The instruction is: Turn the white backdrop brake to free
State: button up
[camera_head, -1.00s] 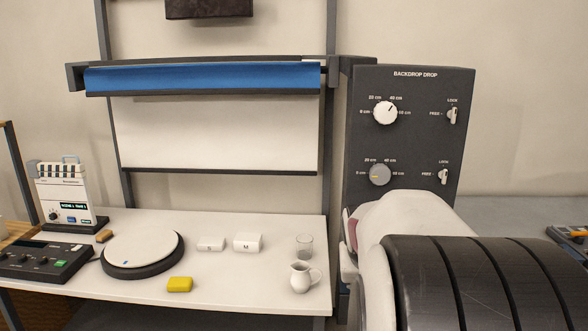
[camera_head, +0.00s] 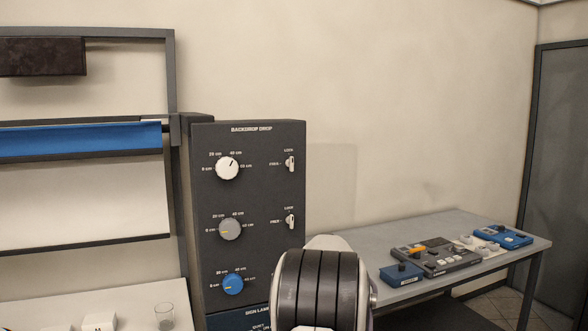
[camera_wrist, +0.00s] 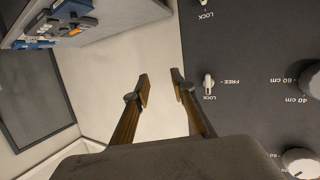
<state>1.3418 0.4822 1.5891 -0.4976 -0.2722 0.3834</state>
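The white backdrop brake is the small lever (camera_head: 291,163) at the top right of the dark panel (camera_head: 250,190) in the head view, in the white knob's row. It appears to stand upright, toward LOCK. My gripper (camera_wrist: 160,85) is open and empty in the wrist view, with its fingertips beside the panel's edge and apart from the levers. That view is upside down. A lever (camera_wrist: 209,83) there sits just right of the fingers, handle toward LOCK; I cannot tell for sure which row it belongs to. My gripper's fingers are hidden in the head view.
The panel carries a white knob (camera_head: 227,168), a grey knob (camera_head: 230,229) and a blue knob (camera_head: 233,284). A second lever (camera_head: 291,222) sits below the top one. A grey side table (camera_head: 450,255) with control boxes stands at right. The wall between is clear.

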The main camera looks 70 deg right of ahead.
jog(key=d+r+t+h, duration=0.2)
jog(key=d+r, duration=0.1)
jog(key=n+t, duration=0.4)
jog(key=t, duration=0.5)
send_near(292, 163)
jog(key=shift+w+d+r, duration=0.15)
jog(key=shift+d+r, duration=0.05)
jog(key=shift+w+g, duration=0.1)
jog(key=shift+g, duration=0.2)
jog(key=shift+x, duration=3.75)
jog(key=shift+r, duration=0.1)
grip_shut()
